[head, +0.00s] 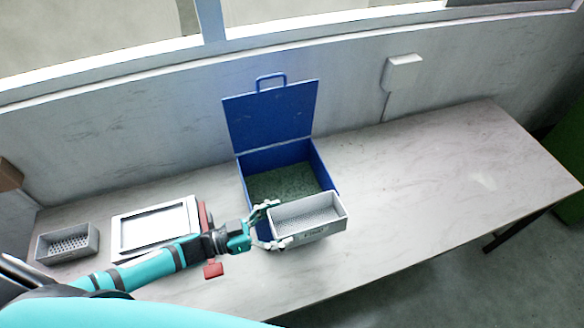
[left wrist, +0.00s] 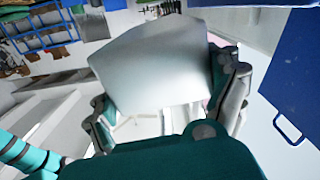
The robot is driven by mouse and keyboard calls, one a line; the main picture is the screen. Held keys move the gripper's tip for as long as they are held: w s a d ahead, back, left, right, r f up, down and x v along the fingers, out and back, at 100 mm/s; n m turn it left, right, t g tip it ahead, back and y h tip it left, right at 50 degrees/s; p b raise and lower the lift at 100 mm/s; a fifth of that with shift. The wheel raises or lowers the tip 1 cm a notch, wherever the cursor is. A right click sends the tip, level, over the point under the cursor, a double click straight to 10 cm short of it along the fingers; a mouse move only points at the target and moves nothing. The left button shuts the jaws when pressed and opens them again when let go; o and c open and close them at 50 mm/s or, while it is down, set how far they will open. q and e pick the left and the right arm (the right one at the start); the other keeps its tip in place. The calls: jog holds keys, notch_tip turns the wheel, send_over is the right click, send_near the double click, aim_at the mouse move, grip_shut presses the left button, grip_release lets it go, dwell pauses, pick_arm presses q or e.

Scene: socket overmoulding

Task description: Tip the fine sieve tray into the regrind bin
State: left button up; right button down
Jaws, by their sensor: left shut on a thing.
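The fine sieve tray (head: 312,230) is a light grey rectangular box with a finely perforated floor. My left gripper (head: 274,224) is shut on its left end and holds it roughly level, open side up. In the head view the tray overlaps the front right corner of the regrind bin (head: 322,172); its exact height is hard to judge. The bin is blue, its lid (head: 272,115) raised at the back, with green granules inside. In the left wrist view the tray (left wrist: 155,65) fills the space between the fingers. The tray floor looks empty. My right gripper is not in view.
A second grey tray with coarser holes (head: 67,256) stands at the table's left end. A white framed panel (head: 155,228) lies beside it, partly behind my left arm. A white wall box (head: 402,72) hangs at the back. The table's right half (head: 440,170) is clear.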

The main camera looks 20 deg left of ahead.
pick_arm(q)
jog(key=shift+s+d+r+m, duration=0.1)
jog(key=shift+s+d+m, duration=0.2)
jog(key=shift+m, duration=0.5)
jog(key=shift+a, duration=0.1)
notch_tip(320, 180, up, 4)
jog(key=p, duration=0.4)
jog(key=shift+r, duration=0.15)
jog(key=shift+f, duration=0.2)
